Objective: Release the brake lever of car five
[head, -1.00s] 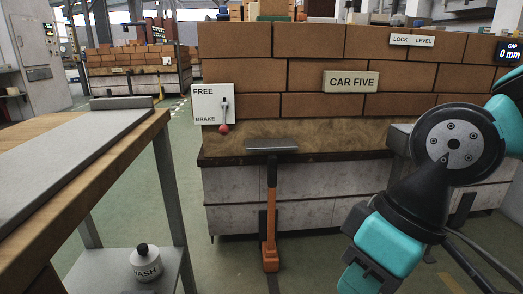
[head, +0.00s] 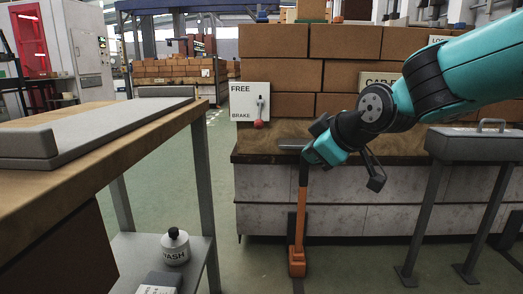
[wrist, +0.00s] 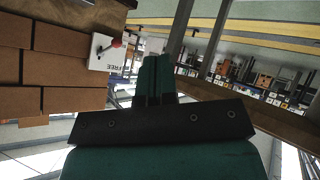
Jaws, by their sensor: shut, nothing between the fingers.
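The brake lever (head: 260,109) has a red knob and hangs down toward the word BRAKE on a white panel (head: 240,96), with FREE printed at the top. The panel is fixed to the left end of car five's brick stack (head: 345,42). The CAR FIVE sign (head: 378,80) is partly hidden by my arm. My gripper (head: 312,153) is shut and empty, right of and lower than the red knob, apart from it. In the wrist view, the shut fingers (wrist: 155,72) point upward in the picture, with the red knob (wrist: 116,43) to their left.
A grey box on legs (head: 475,145) stands at right. Floor between bench and car is clear.

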